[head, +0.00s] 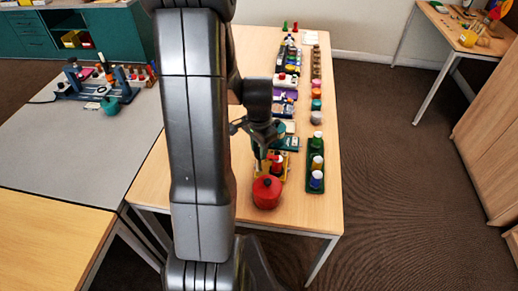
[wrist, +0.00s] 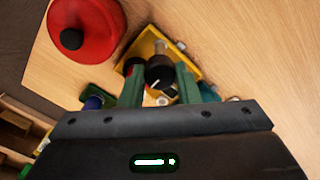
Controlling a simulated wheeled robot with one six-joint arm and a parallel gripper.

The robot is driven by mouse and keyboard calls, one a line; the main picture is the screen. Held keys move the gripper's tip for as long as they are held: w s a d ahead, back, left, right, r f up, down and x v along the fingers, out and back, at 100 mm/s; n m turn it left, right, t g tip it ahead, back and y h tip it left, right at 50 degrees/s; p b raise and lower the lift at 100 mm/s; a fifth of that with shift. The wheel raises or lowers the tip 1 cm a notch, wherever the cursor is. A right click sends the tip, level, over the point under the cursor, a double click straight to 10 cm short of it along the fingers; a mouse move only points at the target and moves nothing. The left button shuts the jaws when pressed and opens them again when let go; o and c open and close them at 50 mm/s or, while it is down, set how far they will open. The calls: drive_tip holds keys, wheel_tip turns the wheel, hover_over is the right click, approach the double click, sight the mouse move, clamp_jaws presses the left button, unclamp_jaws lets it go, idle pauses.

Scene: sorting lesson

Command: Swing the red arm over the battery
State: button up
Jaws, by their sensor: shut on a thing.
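My gripper (head: 262,165) is low over a yellow base (head: 286,168) near the table's front end. In the wrist view its green fingers (wrist: 160,88) are shut on a black round knob (wrist: 160,72) with a white mark. The yellow base (wrist: 145,47) lies beneath and behind the knob. A small red part (wrist: 129,66) shows beside the left finger; it also shows on the yellow base in the head view (head: 277,158). I cannot tell whether it is the red arm. I cannot make out a battery; the fingers hide part of the base.
A red round pot (head: 267,192) with a black knob stands just in front of the yellow base. A green tray with bottles (head: 316,184) stands to the right. Several jars and trays run back along the wooden table (head: 330,213). The table's right edge strip is clear.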

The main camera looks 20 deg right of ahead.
drive_tip(key=shift+m, duration=0.3)
idle(0.4)
drive_tip(key=o, duration=1)
drive_tip(key=shift+c, duration=0.2)
wheel_tip(320, 180, up, 14)
drive_tip(key=shift+f, duration=0.2)
wheel_tip(320, 180, down, 14)
drive_tip(key=shift+r, duration=0.15)
